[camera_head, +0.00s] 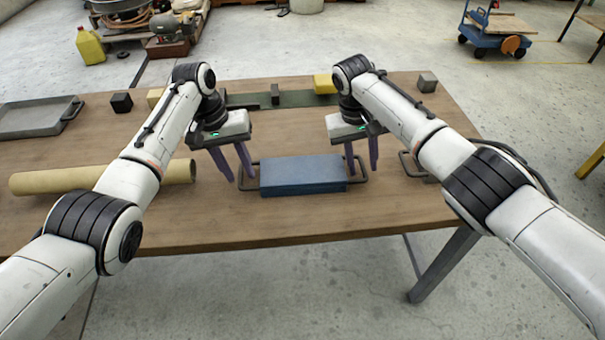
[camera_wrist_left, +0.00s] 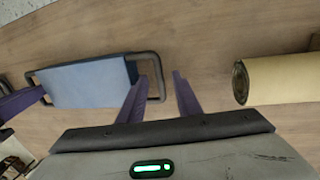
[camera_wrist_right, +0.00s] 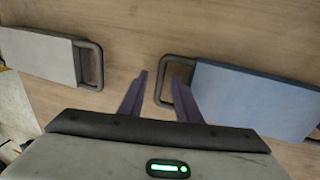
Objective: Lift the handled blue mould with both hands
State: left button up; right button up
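The blue mould (camera_head: 302,175) lies flat on the wooden table, with a dark loop handle at each end. My left gripper (camera_head: 240,177) is open at its left handle. In the left wrist view the fingers (camera_wrist_left: 161,75) stand either side of the outer bar of that handle (camera_wrist_left: 163,92). My right gripper (camera_head: 362,172) is open at the right handle. In the right wrist view its fingers (camera_wrist_right: 160,75) likewise stand either side of the outer bar of the handle (camera_wrist_right: 158,88). Neither gripper is closed on a bar. The exact fingertip height is unclear.
A cream roll (camera_head: 60,180) lies left of my left gripper. A grey handled block (camera_wrist_right: 40,55) is close to my right gripper, mostly hidden by my arm in the head view. A grey tray (camera_head: 35,118), small blocks and a green strip (camera_head: 290,98) lie further back.

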pick_arm(q)
jog(key=shift+f, duration=0.15)
pick_arm(e)
jog(key=shift+f, duration=0.15)
pick_arm(q)
jog(key=shift+c, duration=0.3)
pick_arm(e)
jog(key=shift+c, duration=0.3)
pick_arm(q)
grip_shut()
pick_arm(e)
grip_shut()
dwell(0.3)
pick_arm(q)
jog(key=shift+w+r, duration=0.15)
jog(key=shift+r, duration=0.05)
pick_arm(e)
jog(key=shift+w+r, duration=0.15)
jog(key=shift+r, duration=0.1)
